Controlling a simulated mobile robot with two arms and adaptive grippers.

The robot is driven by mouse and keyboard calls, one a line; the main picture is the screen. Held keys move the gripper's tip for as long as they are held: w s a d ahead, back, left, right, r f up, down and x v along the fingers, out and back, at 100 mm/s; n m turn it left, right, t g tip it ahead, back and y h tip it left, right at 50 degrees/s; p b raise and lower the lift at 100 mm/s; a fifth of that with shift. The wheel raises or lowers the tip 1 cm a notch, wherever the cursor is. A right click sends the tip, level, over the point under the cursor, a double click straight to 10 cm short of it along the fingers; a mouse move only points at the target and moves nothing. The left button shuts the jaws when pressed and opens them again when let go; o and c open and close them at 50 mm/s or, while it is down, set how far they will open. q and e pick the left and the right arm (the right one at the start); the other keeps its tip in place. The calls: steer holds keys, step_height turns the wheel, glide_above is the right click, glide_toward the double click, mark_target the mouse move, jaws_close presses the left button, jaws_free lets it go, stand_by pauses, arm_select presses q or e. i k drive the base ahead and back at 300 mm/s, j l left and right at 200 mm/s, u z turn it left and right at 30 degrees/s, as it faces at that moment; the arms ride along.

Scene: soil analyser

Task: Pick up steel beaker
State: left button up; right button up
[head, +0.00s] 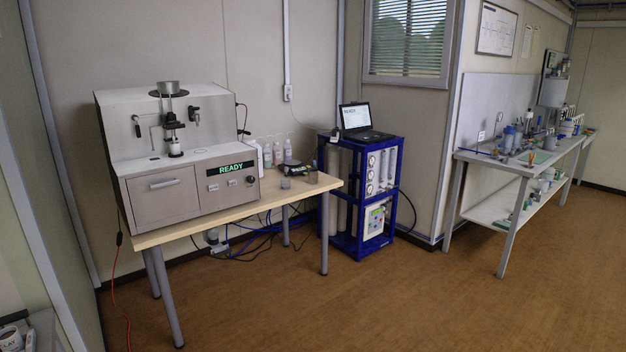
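A small grey, metallic-looking cup, which may be the steel beaker (285,183), stands upright on the wooden table (240,211), right of the analyser. A second small cup (313,177) stands near the table's right end; at this size I cannot tell what it is made of. The soil analyser (160,200) is a large grey box with a lit READY display, and a metal cup (168,88) sits on its top. Neither of my grippers is in view.
Several white bottles (277,152) and a dark device (301,168) stand behind the cups. A blue frame rack (359,200) with a laptop (361,121) stands right of the table. A cluttered workbench (520,165) is at the far right. The brown floor (400,300) in front is clear.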

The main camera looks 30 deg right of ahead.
mark_target(313, 173)
steer(key=i+l+z, duration=0.15)
steer(key=z, duration=0.3)
steer(key=i+z, duration=0.25)
steer(key=z, duration=0.15)
